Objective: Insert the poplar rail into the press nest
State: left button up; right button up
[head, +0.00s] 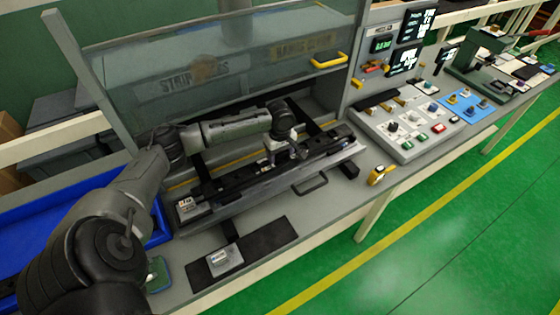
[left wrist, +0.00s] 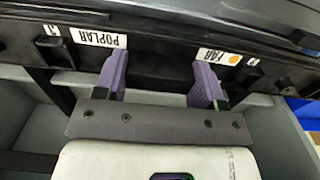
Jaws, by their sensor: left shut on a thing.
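The poplar rail (head: 240,177) is a long dark bar lying lengthwise over the press bed in the head view. In the left wrist view the rail (left wrist: 150,55) crosses the top, with a white POPLAR label and a FAR label with an orange dot. My left gripper (head: 292,153) is above the bed and shut on the rail; its two purple fingers (left wrist: 161,80) meet the rail at the labels. The press nest (head: 268,184) is the long grey-edged bed under the rail. I cannot tell whether the rail is seated in it. My right gripper is not in view.
A clear guard panel (head: 220,60) with a yellow handle stands behind the bed. A blue bin (head: 40,225) is at the left, a dark mat (head: 268,238) in front. A button console (head: 415,120) and a small yellow device (head: 380,175) are to the right.

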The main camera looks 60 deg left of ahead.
aim_at(280, 161)
pick_arm(q)
notch_tip(280, 161, down, 4)
jog(key=shift+r, duration=0.2)
jog(key=shift+f, duration=0.15)
jog(key=shift+f, duration=0.1)
jog(key=o, duration=1.1)
